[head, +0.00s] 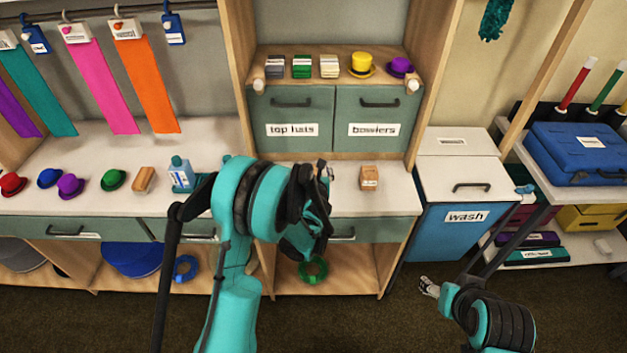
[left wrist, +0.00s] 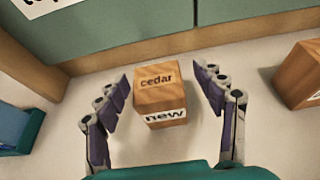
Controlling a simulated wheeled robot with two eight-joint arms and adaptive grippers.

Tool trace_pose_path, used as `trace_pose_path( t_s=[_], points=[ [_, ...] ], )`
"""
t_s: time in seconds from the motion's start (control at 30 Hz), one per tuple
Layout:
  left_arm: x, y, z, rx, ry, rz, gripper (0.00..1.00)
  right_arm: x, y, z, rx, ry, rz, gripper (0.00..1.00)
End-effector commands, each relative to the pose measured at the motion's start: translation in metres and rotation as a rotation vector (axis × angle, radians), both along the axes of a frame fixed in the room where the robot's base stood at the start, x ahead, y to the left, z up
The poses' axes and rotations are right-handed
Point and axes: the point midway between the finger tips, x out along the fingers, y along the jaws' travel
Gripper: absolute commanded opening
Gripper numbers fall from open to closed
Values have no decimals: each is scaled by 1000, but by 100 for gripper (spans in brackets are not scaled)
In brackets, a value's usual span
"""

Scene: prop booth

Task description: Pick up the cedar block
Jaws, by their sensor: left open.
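The cedar block (left wrist: 162,92) is a small wooden block marked "cedar" on top and "new" on the side facing me. It stands on the counter between the spread fingers of my left gripper (left wrist: 165,95), with a gap on each side. In the head view my left gripper (head: 325,175) is open above the counter and hides this block. Another wooden block (head: 369,178) stands to its right; it shows in the left wrist view (left wrist: 302,74) at the right edge. At the lower right, what looks like my right gripper (head: 429,287) is too small to read.
Behind are green drawers (head: 290,110) under a shelf. A blue wash bin (head: 450,235) stands to the right.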

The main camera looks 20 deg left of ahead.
Motion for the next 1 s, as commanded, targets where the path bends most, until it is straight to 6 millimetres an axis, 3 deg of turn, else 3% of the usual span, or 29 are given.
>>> trace_pose_path(
  t_s=[0.23, 0.53, 0.73, 1.0],
  points=[
    [32, 12, -15, -2, -1, 2, 69, 0, 0, -17, 0, 0, 0, 65],
    [36, 13, -15, -2, -1, 1, 69, 0, 0, -16, 0, 0, 0, 65],
    [36, 13, -15, -3, -1, 1, 16, 0, 0, -16, 0, 0, 0, 65],
    [36, 13, -15, -3, 0, 1, 7, 0, 0, -17, 0, 0, 0, 65]
  ],
)
